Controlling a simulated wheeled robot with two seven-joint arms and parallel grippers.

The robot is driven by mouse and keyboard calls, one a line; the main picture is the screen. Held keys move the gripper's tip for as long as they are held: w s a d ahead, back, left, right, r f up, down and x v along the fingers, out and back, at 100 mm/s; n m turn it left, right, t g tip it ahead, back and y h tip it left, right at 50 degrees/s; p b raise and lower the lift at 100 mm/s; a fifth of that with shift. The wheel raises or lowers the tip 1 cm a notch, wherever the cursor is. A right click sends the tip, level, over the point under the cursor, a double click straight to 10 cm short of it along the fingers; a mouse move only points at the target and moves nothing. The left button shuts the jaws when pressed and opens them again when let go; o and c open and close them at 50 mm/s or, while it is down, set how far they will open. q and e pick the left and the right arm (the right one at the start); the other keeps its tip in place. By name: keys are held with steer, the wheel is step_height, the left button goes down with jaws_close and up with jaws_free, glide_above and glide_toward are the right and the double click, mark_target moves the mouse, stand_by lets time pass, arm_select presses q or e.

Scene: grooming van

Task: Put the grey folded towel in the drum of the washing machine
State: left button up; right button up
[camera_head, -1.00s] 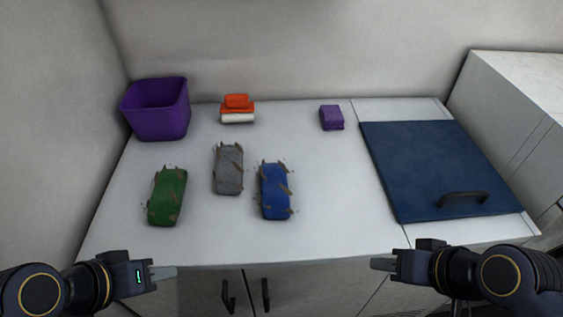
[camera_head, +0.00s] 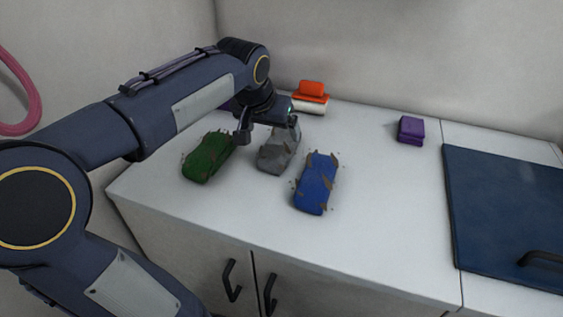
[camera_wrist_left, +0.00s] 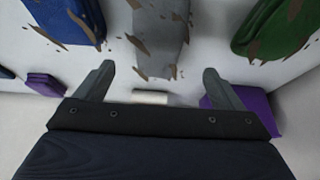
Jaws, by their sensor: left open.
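The grey folded towel (camera_head: 277,157), with brown specks and strips on it, lies on the white worktop between a green and a blue one. My left gripper (camera_head: 268,130) is at the far end of the grey towel, above the worktop, and hides part of it. In the left wrist view the jaws (camera_wrist_left: 158,70) are apart with nothing between the tips, and the grey towel (camera_wrist_left: 160,35) lies just beyond them, in line with the gap. No washing machine or drum shows in these views. My right gripper is out of view.
A green towel (camera_head: 208,158) lies left of the grey one and a blue towel (camera_head: 316,184) right of it. An orange-and-white item (camera_head: 311,92) and a small purple block (camera_head: 411,129) stand behind. A dark blue panel with handle (camera_head: 505,215) is at right. The worktop's middle right is clear.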

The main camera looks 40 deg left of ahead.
mark_target(278, 141)
arm_select(q)
steer(key=shift+w+a+f, duration=0.35)
steer(key=shift+w+f, duration=0.05)
steer(key=shift+w, duration=0.05)
steer(key=shift+w+a+f, duration=0.1)
steer(key=shift+w+f, duration=0.1)
steer(key=shift+f, duration=0.15)
steer(key=x, duration=0.4)
steer(key=b+x, duration=0.1)
steer(key=shift+w+d+f, duration=0.15)
steer(key=shift+d+f, duration=0.1)
steer(key=shift+f, duration=0.2)
steer(key=shift+c, duration=0.2)
steer(key=c, duration=1)
